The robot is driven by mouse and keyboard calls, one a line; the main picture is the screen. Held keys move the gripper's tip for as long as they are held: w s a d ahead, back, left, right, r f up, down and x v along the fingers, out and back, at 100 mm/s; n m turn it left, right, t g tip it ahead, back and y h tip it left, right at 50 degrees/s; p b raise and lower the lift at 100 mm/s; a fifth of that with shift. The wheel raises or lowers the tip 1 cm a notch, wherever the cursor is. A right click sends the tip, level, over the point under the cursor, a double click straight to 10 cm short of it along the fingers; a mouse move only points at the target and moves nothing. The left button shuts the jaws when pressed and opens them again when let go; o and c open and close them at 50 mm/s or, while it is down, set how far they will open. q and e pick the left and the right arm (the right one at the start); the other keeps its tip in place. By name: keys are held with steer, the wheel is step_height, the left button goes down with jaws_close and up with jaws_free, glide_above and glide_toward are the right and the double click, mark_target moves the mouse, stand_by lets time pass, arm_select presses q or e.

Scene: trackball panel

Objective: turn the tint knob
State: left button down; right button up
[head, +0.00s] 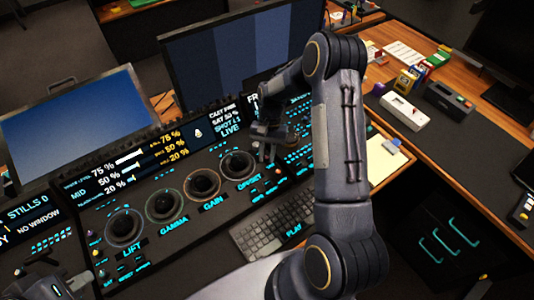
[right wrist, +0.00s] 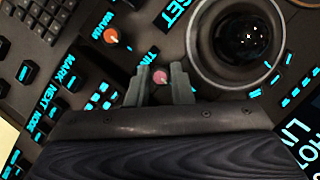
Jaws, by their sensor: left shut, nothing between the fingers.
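The tint knob (right wrist: 160,77) is a small pink knob beside the partly covered "TINT" label in the right wrist view. My right gripper (right wrist: 161,84) is open, with one finger on each side of the knob and narrow gaps; I cannot tell whether either finger touches it. In the head view my right gripper (head: 266,145) is over the right part of the panel, and the tint knob cannot be made out clearly there. My left gripper (head: 62,287) is shut and empty at the lower left, over the panel's left end.
An orange warm knob (right wrist: 111,35) and the large offset trackball (right wrist: 248,36) are close to my right gripper. More trackballs, such as lift (head: 124,228), stand in a row to the left. A keyboard (head: 262,232) lies in front, and monitors (head: 240,50) stand behind.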

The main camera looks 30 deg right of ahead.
jaws_close()
steer(key=shift+n+b, duration=0.3)
steer(key=shift+n, duration=0.1)
steer(key=n+h+b, duration=0.1)
steer(key=n, duration=0.1)
steer(key=shift+n+g, duration=0.3)
steer(key=shift+n, duration=0.1)
steer(key=shift+a+n+h+b, duration=0.1)
steer(key=shift+n+h+b, duration=0.85)
steer(key=shift+n, duration=1.15)
steer(key=shift+r, duration=0.1)
steer(key=o, duration=0.8)
jaws_free()
steer(key=shift+o, duration=0.2)
steer(key=shift+w, duration=0.1)
